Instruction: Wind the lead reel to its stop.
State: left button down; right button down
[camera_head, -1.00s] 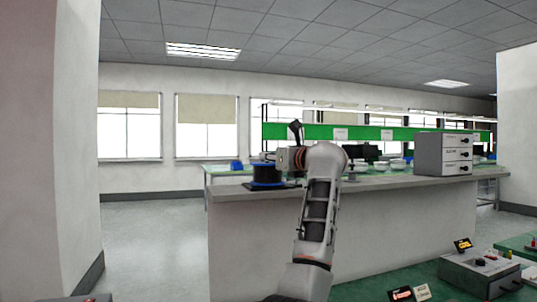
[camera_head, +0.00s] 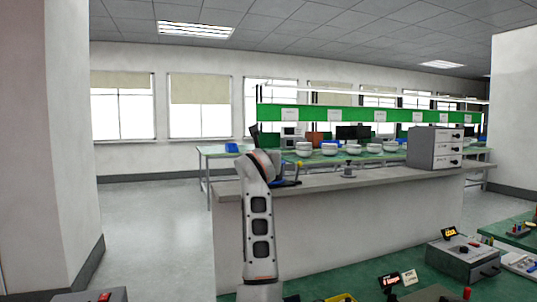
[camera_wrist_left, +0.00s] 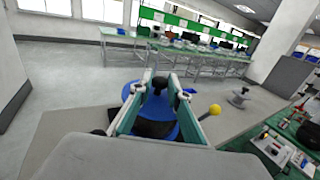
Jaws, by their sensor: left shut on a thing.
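The lead reel shows in the left wrist view as a blue flange (camera_wrist_left: 131,92) with a dark middle below and between my fingers. A black knob or post (camera_wrist_left: 158,84) stands between the fingertips. A yellow ball (camera_wrist_left: 215,109) sits just to the right of the fingers. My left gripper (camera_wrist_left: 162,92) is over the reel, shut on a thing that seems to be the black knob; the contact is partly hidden. In the head view my left arm covers most of the reel, with only a blue piece (camera_head: 289,183) and the yellow ball (camera_head: 299,163) showing. My right gripper is out of view.
The grey counter (camera_head: 390,182) runs right from the reel. A grey control box (camera_head: 463,260) sits on the green bench at lower right. Floor to the left is clear.

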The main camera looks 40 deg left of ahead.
pick_arm(q)
jog(key=shift+a+m+t+h, duration=0.1)
jog(key=shift+m+t+h, duration=0.25)
jog(key=shift+h, duration=0.25)
jog(key=c, duration=1.9)
grip_release()
jog(key=v, duration=1.2)
jog(key=shift+s+f, duration=0.1)
